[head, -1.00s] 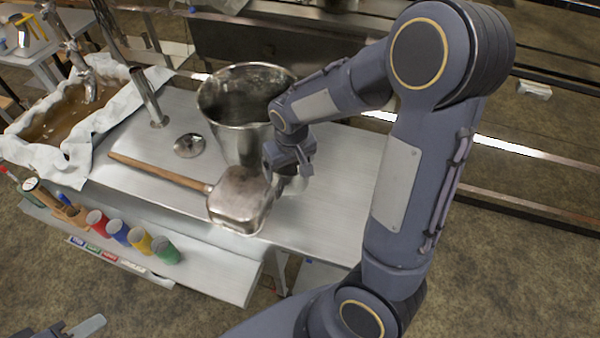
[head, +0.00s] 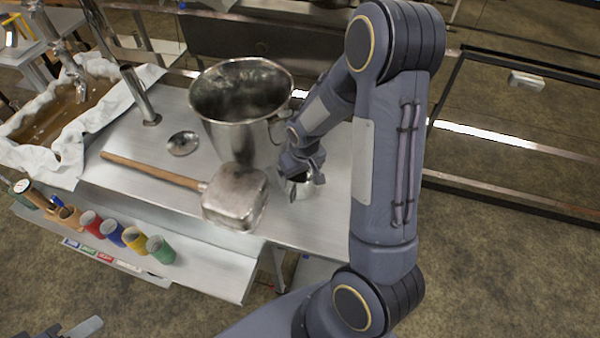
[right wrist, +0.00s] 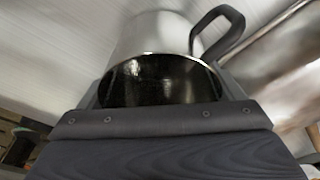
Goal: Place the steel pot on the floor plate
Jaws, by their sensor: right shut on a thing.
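A small steel pot (head: 300,188) with a dark inside is at the right part of the steel table, right of the ladle's square head. My right gripper (head: 303,176) is shut on it from above and hides part of it. In the right wrist view the pot (right wrist: 155,38) fills the space in front of the jaws, its dark mouth towards the camera and a black loop handle at its right. I cannot tell whether its base touches the table. A pale flat surface (head: 312,272) shows low beyond the table's front edge; I cannot tell whether it is the floor plate. Only a bit of my left gripper (head: 86,326) shows.
A large steel bucket (head: 236,130) stands just left of my right gripper. A ladle with a wooden handle (head: 150,170) and square steel head (head: 235,200) lies in front. Coloured cups (head: 135,240) line the front shelf. Open floor (head: 500,270) lies to the right.

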